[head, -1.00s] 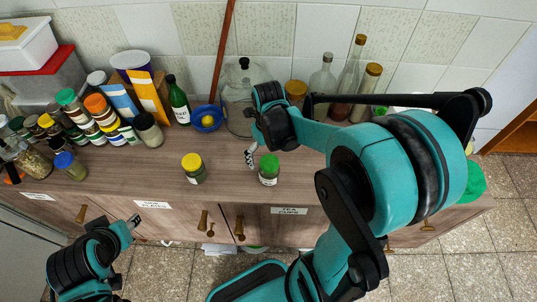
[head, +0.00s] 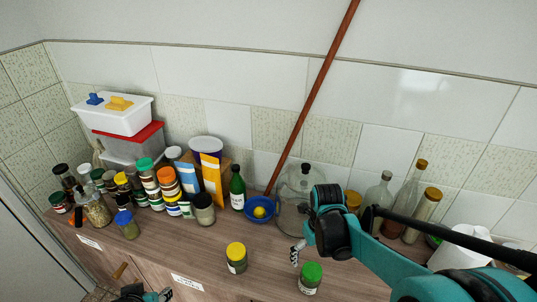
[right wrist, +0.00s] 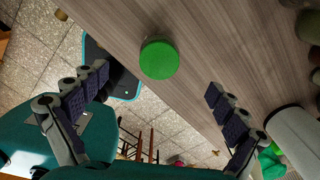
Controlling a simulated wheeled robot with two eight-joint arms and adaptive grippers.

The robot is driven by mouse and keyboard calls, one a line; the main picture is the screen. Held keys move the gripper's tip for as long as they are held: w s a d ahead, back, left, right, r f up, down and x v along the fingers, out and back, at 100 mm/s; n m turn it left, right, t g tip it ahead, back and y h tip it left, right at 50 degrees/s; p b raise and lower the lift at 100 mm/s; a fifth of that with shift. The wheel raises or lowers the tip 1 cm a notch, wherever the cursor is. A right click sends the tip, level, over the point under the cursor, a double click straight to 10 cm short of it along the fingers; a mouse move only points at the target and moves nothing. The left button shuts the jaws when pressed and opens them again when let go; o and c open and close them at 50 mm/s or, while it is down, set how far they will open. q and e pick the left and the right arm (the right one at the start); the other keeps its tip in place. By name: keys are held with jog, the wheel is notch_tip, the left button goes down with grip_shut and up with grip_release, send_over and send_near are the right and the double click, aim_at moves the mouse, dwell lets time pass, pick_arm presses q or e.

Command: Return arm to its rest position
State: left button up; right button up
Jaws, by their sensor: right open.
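My right gripper (head: 297,251) is at the worktop, just left of and behind a green-lidded jar (head: 310,278) in the head view. In the right wrist view its two fingers (right wrist: 158,102) are spread wide with nothing between their tips. The jar's green lid (right wrist: 159,60) shows between and beyond them, apart from both. My right arm comes in from the lower right. My left gripper (head: 152,296) shows only in part at the bottom edge of the head view, in front of the cabinet; its jaws cannot be made out.
A yellow-lidded jar (head: 236,258) stands left of the green one. Behind are a blue bowl (head: 252,214) holding something yellow, a large glass jar (head: 290,222) and a green bottle (head: 237,186). Several spice jars crowd the left; bottles (head: 408,200) and a white roll (head: 462,246) stand right.

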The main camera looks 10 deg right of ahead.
jog(key=n, duration=0.2)
jog(key=a+n+b, duration=0.1)
jog(key=shift+s+r+t, duration=0.15)
jog(key=shift+s+t, duration=0.1)
jog(key=shift+t, duration=0.05)
jog(key=s+a+n+t+b, duration=0.2)
jog(key=a+n+t+b, duration=0.1)
jog(key=n, duration=1.3)
jog(key=s+a+n+t+b, duration=0.3)
jog(key=n, duration=1.3)
jog(key=shift+s+r+t, duration=0.2)
jog(key=shift+r+t, duration=0.1)
jog(key=shift+r, duration=0.05)
